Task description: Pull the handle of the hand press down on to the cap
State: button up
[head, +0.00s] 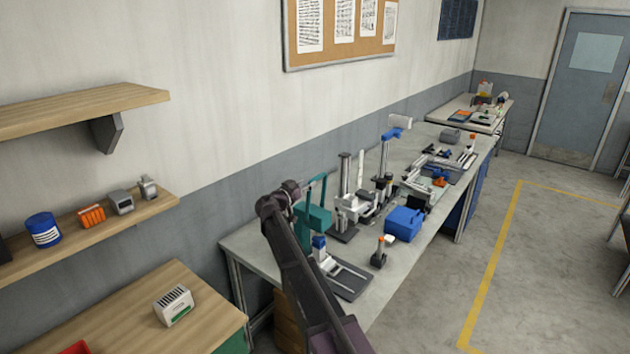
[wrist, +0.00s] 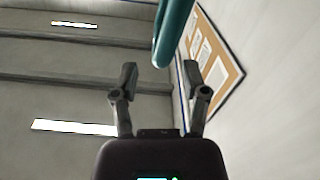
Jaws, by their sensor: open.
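The teal hand press (head: 316,218) stands at the near end of the long workbench, partly hidden by my dark arm. A teal bar that looks like its handle (wrist: 173,32) comes down from the top in the wrist view. Its rounded lower end shows between and just beyond my fingertips. My gripper (wrist: 161,77) is open and empty, its two fingers apart and pointing up. I cannot tell how far the bar is from the fingers. In the head view the fingers are not clearly seen. A blue-topped piece (head: 319,243) sits low at the press; I cannot tell whether it is the cap.
A blue box (head: 404,224) and upright column stands (head: 345,185) are farther along. A wooden table (head: 130,318) and wall shelves (head: 85,235) are at left.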

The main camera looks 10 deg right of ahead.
jog(key=shift+x, duration=2.4)
grip_shut()
